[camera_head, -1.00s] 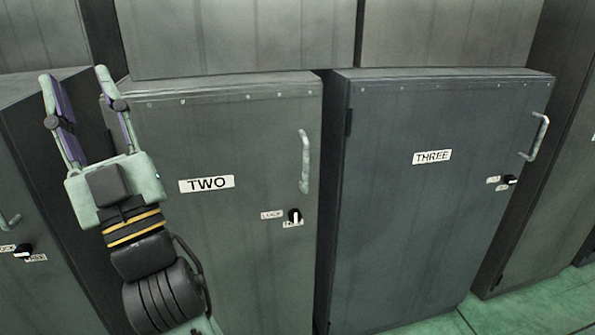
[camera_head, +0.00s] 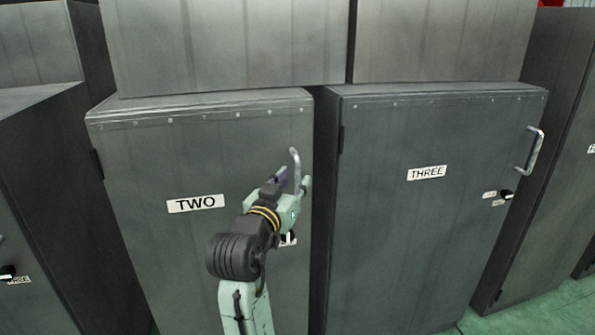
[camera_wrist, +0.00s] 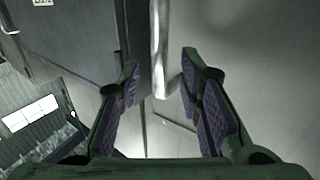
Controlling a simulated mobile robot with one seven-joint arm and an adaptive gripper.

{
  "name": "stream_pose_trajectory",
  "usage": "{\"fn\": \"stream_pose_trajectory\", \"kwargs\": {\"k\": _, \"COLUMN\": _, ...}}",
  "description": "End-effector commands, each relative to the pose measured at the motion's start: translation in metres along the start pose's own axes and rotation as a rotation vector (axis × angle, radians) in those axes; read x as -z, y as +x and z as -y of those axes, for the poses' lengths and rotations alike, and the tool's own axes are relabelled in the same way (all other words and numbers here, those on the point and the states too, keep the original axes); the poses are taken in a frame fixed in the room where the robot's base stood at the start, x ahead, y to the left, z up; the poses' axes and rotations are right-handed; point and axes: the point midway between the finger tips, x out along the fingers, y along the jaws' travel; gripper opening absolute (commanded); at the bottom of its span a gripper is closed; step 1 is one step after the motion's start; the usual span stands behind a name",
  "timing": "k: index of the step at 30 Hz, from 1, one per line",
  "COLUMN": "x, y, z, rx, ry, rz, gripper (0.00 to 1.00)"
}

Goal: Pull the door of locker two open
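Locker two's grey door (camera_head: 150,260) looks shut, with its white TWO label (camera_head: 196,203) on the front. Its metal handle (camera_head: 295,157) is a vertical bar near the door's right edge, its lower part hidden by my gripper (camera_head: 292,181). In the wrist view the handle (camera_wrist: 160,45) comes down from the top, between the two purple-padded fingers of my gripper (camera_wrist: 160,65). The fingers are open, with a gap on each side of the bar. The lock knob (camera_head: 290,238) below the handle is mostly hidden by my arm.
Locker three (camera_head: 420,230) stands shut to the right, with a narrow dark gap between. Grey cabinets (camera_head: 230,45) sit above. Another locker (camera_head: 40,200) stands at the left. Green floor (camera_head: 530,315) shows at lower right.

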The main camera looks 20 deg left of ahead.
Motion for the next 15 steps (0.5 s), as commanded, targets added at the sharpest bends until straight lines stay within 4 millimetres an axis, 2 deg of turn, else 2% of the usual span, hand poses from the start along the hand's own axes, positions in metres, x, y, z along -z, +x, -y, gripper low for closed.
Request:
{"fn": "stream_pose_trajectory", "kwargs": {"k": 3, "x": 0.002, "y": 0.019, "z": 0.000, "rx": 0.000, "ry": -0.001, "rz": 0.000, "gripper": 0.33}}
{"fn": "stream_pose_trajectory", "kwargs": {"k": 6, "x": 0.001, "y": 0.029, "z": 0.000, "rx": 0.001, "ry": -0.001, "rz": 0.000, "gripper": 0.33}}
{"fn": "stream_pose_trajectory", "kwargs": {"k": 15, "x": 0.000, "y": 0.037, "z": 0.000, "rx": 0.002, "ry": 0.000, "rz": -0.001, "gripper": 0.33}}
